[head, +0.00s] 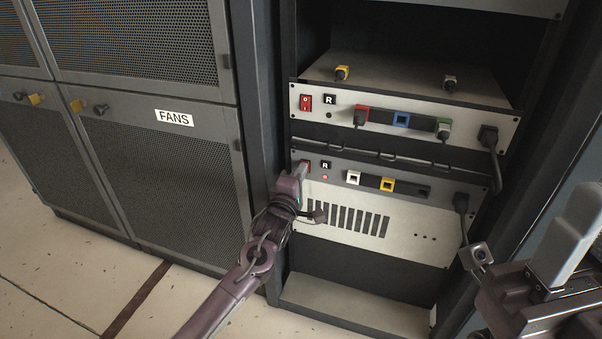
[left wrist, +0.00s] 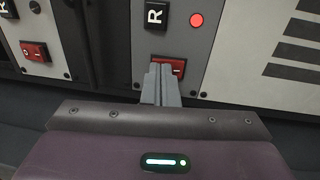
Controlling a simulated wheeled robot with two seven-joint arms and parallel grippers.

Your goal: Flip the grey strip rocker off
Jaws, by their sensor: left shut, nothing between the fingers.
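The grey strip (head: 417,189) runs along the top of the lower rack unit. Its red rocker (head: 304,167) is at the strip's left end, partly covered by my left gripper (head: 299,173). In the left wrist view the rocker (left wrist: 178,66) shows just beyond the shut, empty fingertips (left wrist: 160,68), which overlap its left part. I cannot tell whether they touch it. A red light (left wrist: 196,20) glows near the black R label (left wrist: 155,14). My right arm's end (head: 540,290) is at the lower right edge; its fingers are not clear.
The upper unit (head: 480,120) has another red rocker (head: 305,103) on a pale strip. Cables and plugs (head: 461,203) hang at the rack's right side. A FANS cabinet (head: 170,160) stands at left. The rack's lower bay (head: 350,280) is empty.

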